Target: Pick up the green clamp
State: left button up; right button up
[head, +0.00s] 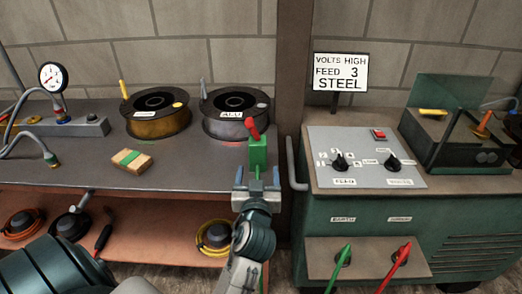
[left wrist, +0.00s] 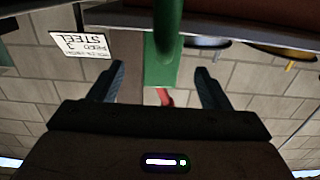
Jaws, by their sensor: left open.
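The green clamp (head: 257,155), a green block with a red lever on top, stands at the front right edge of the grey bench. My left gripper (head: 257,178) is open just in front of and below it, its two fingers spread to either side. In the left wrist view, which is upside down, the clamp's green body (left wrist: 160,65) shows between the open fingers (left wrist: 161,85), with a bit of red below. I cannot tell whether the fingers touch it. My right gripper is not in view.
A gold spool (head: 155,126) and a grey spool (head: 236,127) stand behind on the bench (head: 200,175). A banded wooden block (head: 131,161) lies left. A green machine (head: 390,215) with knobs and a side rail (head: 293,165) stands close right. A sign (head: 340,72) rises behind it.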

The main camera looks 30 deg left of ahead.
aim_at(258, 159)
pick_arm(q)
jog(key=p+x, duration=0.1)
jog(key=x, duration=0.5)
jog(key=shift+a+r, duration=0.1)
jog(key=shift+a, duration=0.1)
jog(key=x, duration=0.4)
jog(key=shift+w+a, duration=0.15)
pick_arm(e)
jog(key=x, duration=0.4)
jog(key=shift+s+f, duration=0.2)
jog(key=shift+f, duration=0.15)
pick_arm(q)
jog(key=shift+c, duration=0.2)
jog(key=c, duration=1.4)
jog(key=shift+o, duration=0.2)
jog(key=shift+p, duration=0.3)
